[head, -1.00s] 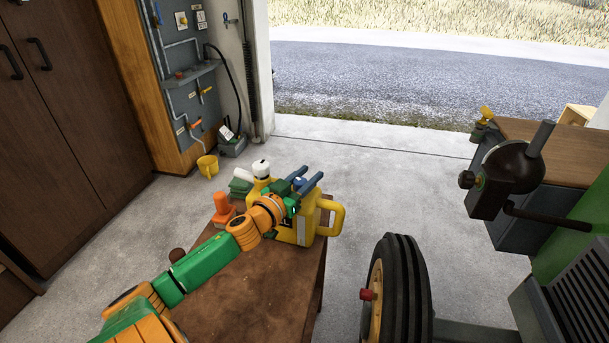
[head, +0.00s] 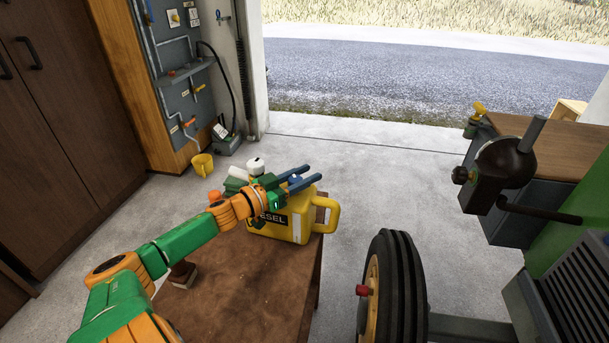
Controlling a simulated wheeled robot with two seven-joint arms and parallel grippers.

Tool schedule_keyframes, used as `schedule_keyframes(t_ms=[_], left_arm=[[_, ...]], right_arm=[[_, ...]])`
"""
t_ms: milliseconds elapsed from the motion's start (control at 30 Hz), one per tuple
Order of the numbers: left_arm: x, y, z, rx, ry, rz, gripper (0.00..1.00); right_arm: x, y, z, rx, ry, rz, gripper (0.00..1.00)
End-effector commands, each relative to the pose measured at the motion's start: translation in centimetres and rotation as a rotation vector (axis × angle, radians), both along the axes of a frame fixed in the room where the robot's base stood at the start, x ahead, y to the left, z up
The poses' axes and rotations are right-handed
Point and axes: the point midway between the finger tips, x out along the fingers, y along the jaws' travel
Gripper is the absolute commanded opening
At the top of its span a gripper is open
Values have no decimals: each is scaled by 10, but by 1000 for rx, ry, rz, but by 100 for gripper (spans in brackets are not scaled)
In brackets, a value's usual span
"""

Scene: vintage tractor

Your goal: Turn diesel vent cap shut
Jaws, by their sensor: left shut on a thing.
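A yellow diesel can (head: 283,224) with a dark label reading "ESEL" stands upright on the brown wooden bench, its handle on the right. The wrist hides part of the can's top and left side. Whether this cap is the vent cap cannot be read from here. My right gripper is not in view.
On the bench (head: 262,283) are a white-capped bottle (head: 256,164), green items and an orange object behind my arm. A tractor tyre (head: 398,292) stands right of the bench. A second workbench (head: 530,145) is at the right.

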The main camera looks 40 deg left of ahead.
Motion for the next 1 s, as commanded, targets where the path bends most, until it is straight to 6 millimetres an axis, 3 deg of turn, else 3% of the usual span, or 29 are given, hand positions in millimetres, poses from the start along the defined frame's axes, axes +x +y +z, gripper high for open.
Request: schedule_keyframes(t_ms=[133, 167, 233, 267, 667, 1000], left_arm=[[0, -1, -2, 0, 4, 0, 0], [0, -1, -2, 0, 4, 0, 49], [0, -1, -2, 0, 3, 0, 68], [0, 0, -2, 0, 3, 0, 72], [-6, 1, -1, -1, 4, 0, 72], [-54, 10, 0, -2, 6, 1, 72]], right_arm=[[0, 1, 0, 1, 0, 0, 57], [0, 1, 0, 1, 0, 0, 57], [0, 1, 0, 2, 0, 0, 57], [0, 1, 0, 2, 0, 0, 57], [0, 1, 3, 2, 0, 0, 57], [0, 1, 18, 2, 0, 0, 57]])
